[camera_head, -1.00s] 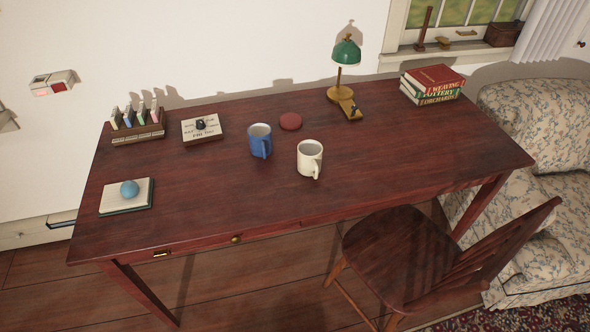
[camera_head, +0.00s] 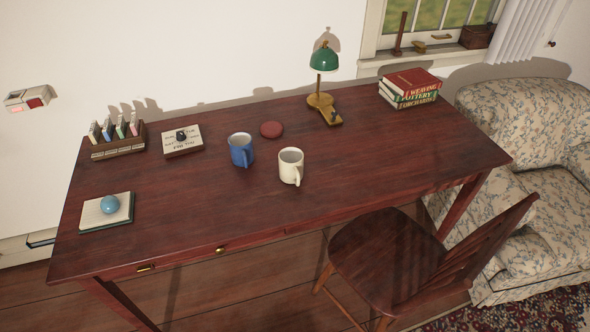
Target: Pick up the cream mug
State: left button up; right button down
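The cream mug (camera_head: 290,167) stands upright near the middle of the dark red wooden desk (camera_head: 200,205). Its handle points toward the front, slightly right. A blue mug (camera_head: 241,150) stands just to its left and a little farther back, apart from it. Neither of my grippers shows in the head view.
A notebook with a blue ball (camera_head: 109,204) lies at left. A wooden chair (camera_head: 390,260) stands at the front right. The desk's front middle is clear.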

aim_at(290, 160)
jog(key=k+l, duration=0.1)
jog(key=l, duration=1.15)
jog(key=k+l, duration=0.15)
jog(key=l, duration=0.45)
